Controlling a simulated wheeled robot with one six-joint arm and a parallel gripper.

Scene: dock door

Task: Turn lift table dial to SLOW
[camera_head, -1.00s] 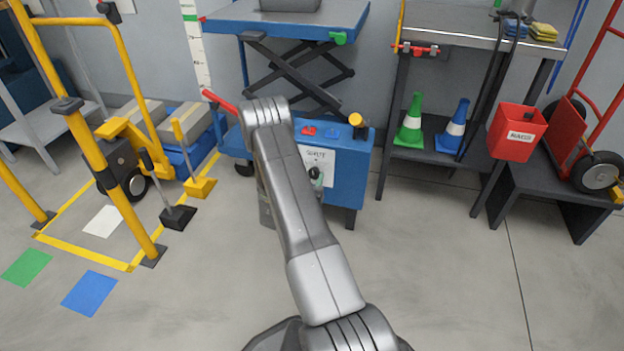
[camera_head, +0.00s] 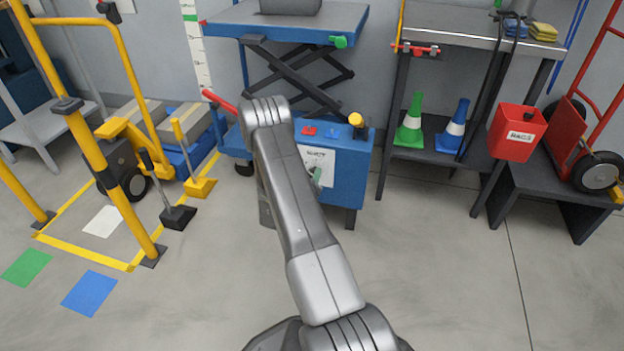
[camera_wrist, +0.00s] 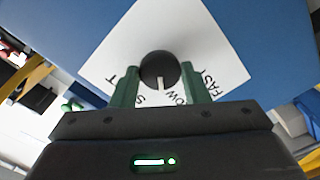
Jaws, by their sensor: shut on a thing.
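The dial (camera_wrist: 158,66) is a dark round knob with a white pointer mark, on a white label plate (camera_wrist: 205,40) of the lift table's blue control box (camera_head: 345,180). In the wrist view the pointer faces down the picture, toward the partly hidden word that reads as SLOW. FAST is to its right; a label at left is mostly covered. My gripper (camera_wrist: 161,78) has its green fingers on both sides of the dial, shut on it. In the head view my arm hides most of the gripper and dial.
A shelf with cones (camera_head: 410,125) stands at right. A yellow frame (camera_head: 100,165) stands at left.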

